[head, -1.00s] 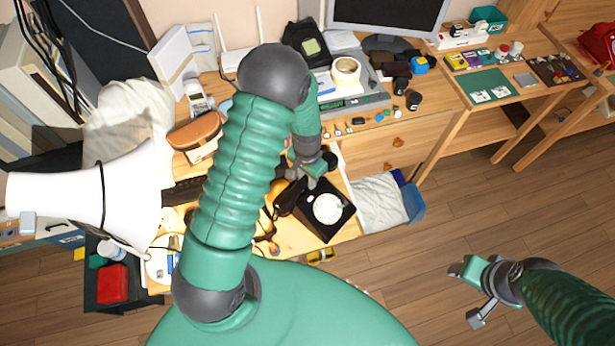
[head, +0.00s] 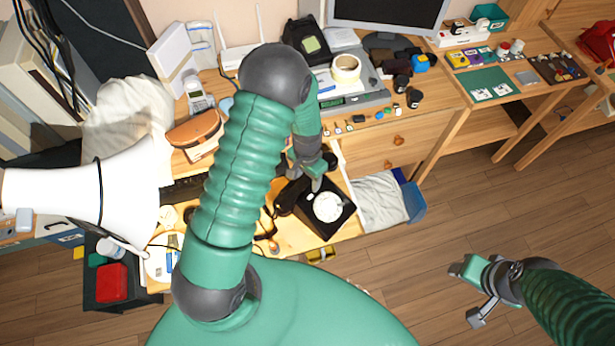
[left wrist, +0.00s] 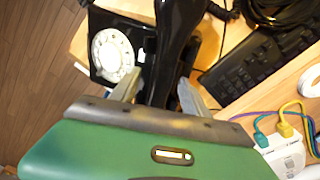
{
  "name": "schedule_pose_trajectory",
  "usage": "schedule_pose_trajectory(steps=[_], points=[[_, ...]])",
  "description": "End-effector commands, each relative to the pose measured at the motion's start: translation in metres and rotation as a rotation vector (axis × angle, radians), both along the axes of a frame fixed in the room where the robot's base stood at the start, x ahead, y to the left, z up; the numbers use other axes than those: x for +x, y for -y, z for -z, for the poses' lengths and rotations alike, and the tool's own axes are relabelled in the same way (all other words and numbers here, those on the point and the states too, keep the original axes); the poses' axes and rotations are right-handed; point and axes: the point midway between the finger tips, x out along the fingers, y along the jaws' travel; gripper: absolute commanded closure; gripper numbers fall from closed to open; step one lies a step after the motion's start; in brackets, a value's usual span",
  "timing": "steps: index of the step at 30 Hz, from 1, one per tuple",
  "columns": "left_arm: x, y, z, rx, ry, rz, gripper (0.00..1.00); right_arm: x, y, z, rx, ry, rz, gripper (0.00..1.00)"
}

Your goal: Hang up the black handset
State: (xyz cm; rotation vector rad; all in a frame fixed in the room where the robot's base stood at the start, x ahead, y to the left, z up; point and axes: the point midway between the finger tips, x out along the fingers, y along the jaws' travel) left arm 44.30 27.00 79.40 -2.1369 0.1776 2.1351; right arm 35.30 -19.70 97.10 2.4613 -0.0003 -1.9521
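The black dial phone (head: 338,222) with a white dial sits at the desk's front edge; it also shows in the left wrist view (left wrist: 113,55). The black handset (head: 288,197) lies along the phone's left side in the head view. In the left wrist view the handset (left wrist: 172,45) runs between the two fingers of my left gripper (left wrist: 160,84). These fingers are apart, with one on each side of it, and I see no firm contact. Whether the handset touches the phone's cradle is unclear. My right gripper (head: 470,293) is open and empty above the floor.
A dark keyboard (left wrist: 262,62) and black cable lie beside the handset. A white adapter (left wrist: 284,152) with coloured plugs is near the gripper. A drawer (head: 378,200) with white cloth stands open right of the phone. Floor at the right is clear.

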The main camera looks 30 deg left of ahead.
Motion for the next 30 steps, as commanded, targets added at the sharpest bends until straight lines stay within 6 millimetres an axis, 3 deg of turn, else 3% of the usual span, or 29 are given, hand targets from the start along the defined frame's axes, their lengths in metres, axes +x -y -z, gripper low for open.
schedule_pose_trajectory(steps=[8,11,24,30], points=[[0.001,0.000,-0.007,0.001,0.002,0.000,0.46,0.000,0.000,0.000,0.000,0.000,0.000,0.46],[0.002,0.000,-0.026,0.000,0.005,0.000,0.46,0.000,0.000,-0.001,0.000,0.000,0.000,0.46],[0.002,-0.001,-0.146,0.000,0.003,0.000,0.46,0.000,0.000,-0.006,0.000,0.000,0.000,0.46],[0.001,0.000,-0.166,0.000,-0.001,0.000,0.46,0.000,0.000,-0.006,0.000,0.000,0.000,0.46]])
